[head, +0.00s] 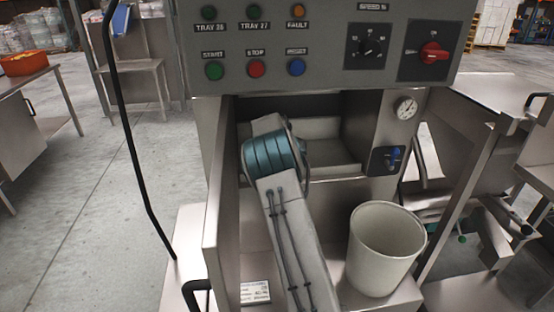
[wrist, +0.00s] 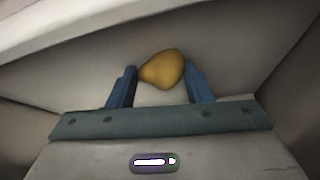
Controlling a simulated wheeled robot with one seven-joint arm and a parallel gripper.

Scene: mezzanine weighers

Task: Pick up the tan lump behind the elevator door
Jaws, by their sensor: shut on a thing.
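The tan lump (wrist: 167,67) is rounded and yellowish, with a narrower end to the left. My gripper (wrist: 161,75) is shut on it, with one blue finger on each side of the lump. In the head view my arm reaches into the open compartment (head: 325,150) under the control panel. My gripper and the lump are hidden there behind my own wrist. The elevator door (head: 217,195) stands open at the left of the compartment, edge toward me. Pale sloping surfaces lie around the lump in the wrist view; I cannot tell whether it touches them.
A cream bucket (head: 382,255) stands on the ledge right of my arm. The control panel (head: 325,75) overhangs the opening. A black rod (head: 125,130) runs down at left. Open floor (head: 100,210) lies left.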

